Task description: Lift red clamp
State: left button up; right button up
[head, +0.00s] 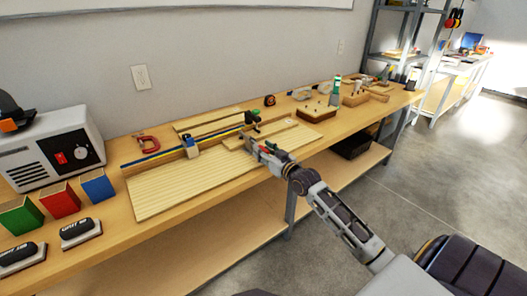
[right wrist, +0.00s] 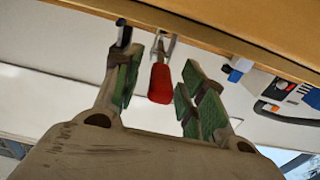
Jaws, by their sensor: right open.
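A clamp with a red handle (right wrist: 160,84) and a metal bar shows in the right wrist view at the table edge. My right gripper (right wrist: 159,72) is open, with its green-padded fingers on either side of the handle and gaps to both sides. In the head view my right gripper (head: 258,148) is at the front edge of the workbench, and the red handle (head: 281,155) shows small beside it, partly hidden. A red C-shaped piece (head: 148,145) lies farther left on the bench. My left gripper is not in view.
The workbench (head: 115,225) carries a slatted wooden board (head: 165,190), a long blue-and-yellow bar, and a wooden tray (head: 316,112) to the right. The floor in front is clear.

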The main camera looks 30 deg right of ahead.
jog(key=shift+w, duration=0.15)
grip_shut()
dwell(0.4)
